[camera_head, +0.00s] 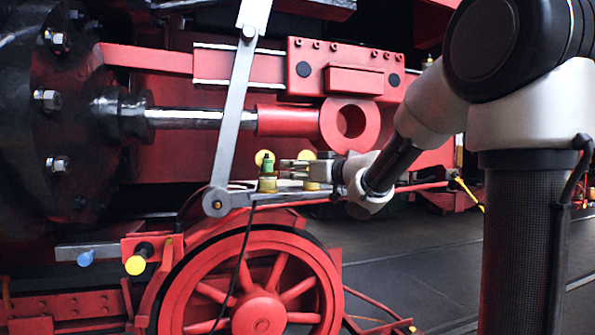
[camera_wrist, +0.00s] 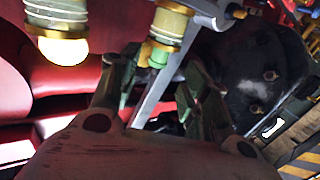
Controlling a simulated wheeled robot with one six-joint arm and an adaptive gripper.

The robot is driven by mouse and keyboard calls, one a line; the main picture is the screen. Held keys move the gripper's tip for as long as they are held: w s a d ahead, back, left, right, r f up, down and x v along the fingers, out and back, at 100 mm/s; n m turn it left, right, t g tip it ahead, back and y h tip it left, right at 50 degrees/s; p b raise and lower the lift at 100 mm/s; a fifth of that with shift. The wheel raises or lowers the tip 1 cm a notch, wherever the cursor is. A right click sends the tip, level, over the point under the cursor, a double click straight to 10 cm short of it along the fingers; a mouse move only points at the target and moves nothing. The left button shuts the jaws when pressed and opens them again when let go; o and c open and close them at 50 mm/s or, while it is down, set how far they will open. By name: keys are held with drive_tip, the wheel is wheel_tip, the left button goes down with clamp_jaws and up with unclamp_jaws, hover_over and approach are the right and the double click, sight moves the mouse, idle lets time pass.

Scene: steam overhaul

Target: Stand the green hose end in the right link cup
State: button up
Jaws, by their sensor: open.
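The green hose end (camera_head: 267,165) stands upright in the left brass link cup (camera_head: 267,184) on the grey link in the head view. The right link cup (camera_head: 311,186) is a short way to its right on the same link, partly under my gripper, and its inside is hidden. My gripper (camera_head: 284,167) reaches in from the right, level with the hose end, its jaws open. In the wrist view the green hose end (camera_wrist: 158,56) shows between the open fingers (camera_wrist: 155,85). I cannot tell whether they touch it.
A grey slanting rod (camera_head: 237,110) rises just left of the cups. Yellow round parts (camera_head: 264,156) show behind them. A red spoked wheel (camera_head: 262,305) is below, and a red piston rod head (camera_head: 350,125) is above. A yellow plug (camera_head: 136,264) and a blue plug (camera_head: 86,258) sit lower left.

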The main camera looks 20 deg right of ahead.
sight(271, 167)
drive_tip(key=shift+x, duration=4.35)
drive_tip(key=shift+a+r, duration=0.1)
drive_tip(key=shift+a, duration=0.05)
drive_tip(key=o, duration=0.5)
drive_tip(key=c, duration=0.6)
drive_tip(key=shift+c, duration=0.2)
drive_tip(key=o, duration=0.4)
drive_tip(key=shift+c, duration=0.2)
